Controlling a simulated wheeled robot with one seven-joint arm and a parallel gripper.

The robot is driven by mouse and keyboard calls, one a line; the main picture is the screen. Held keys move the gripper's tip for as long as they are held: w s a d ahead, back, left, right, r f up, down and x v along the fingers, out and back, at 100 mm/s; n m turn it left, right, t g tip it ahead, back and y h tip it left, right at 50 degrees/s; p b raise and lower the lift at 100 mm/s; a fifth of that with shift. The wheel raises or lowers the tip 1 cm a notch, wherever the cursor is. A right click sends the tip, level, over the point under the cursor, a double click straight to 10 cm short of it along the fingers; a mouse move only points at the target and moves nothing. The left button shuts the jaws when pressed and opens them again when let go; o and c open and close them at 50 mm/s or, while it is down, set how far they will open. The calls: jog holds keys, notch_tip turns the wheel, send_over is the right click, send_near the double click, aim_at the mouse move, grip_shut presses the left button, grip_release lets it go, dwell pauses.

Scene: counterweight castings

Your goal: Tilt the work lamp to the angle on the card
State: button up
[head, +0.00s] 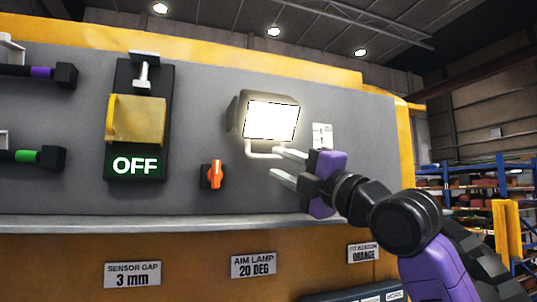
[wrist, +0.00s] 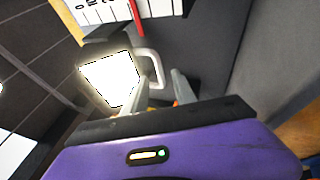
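The work lamp (head: 269,120) is lit and mounted on the grey panel in the head view. Its pale bar handle (head: 262,154) hangs below the lamp face. In the wrist view the bright lamp face (wrist: 108,82) and the looped handle (wrist: 153,66) lie just ahead of the fingers. My gripper (head: 273,163) is open, with its fingers apart near the handle's right end; contact cannot be told. The card (head: 254,265) reads "AIM LAMP 20 DEG". A white scale plate (head: 322,136) is right of the lamp. In the wrist view a red pointer (wrist: 136,17) crosses a white scale (wrist: 97,12).
An orange knob (head: 215,174) sits left of the lamp. Further left are a yellow-covered switch (head: 136,120) above an "OFF" display and handles with purple and green bands. A ledge (head: 150,222) runs below the panel. Other cards read "SENSOR GAP 3 mm" (head: 132,275) and "ORANGE" (head: 363,253).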

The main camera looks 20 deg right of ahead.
aim_at(267, 158)
jog(key=p+x, duration=0.2)
jog(key=x, duration=0.3)
jog(key=shift+w+a+r, duration=0.15)
jog(key=shift+w+a, duration=0.05)
jog(key=shift+w, duration=0.05)
jog(key=shift+c, duration=0.4)
grip_shut()
dwell(0.9)
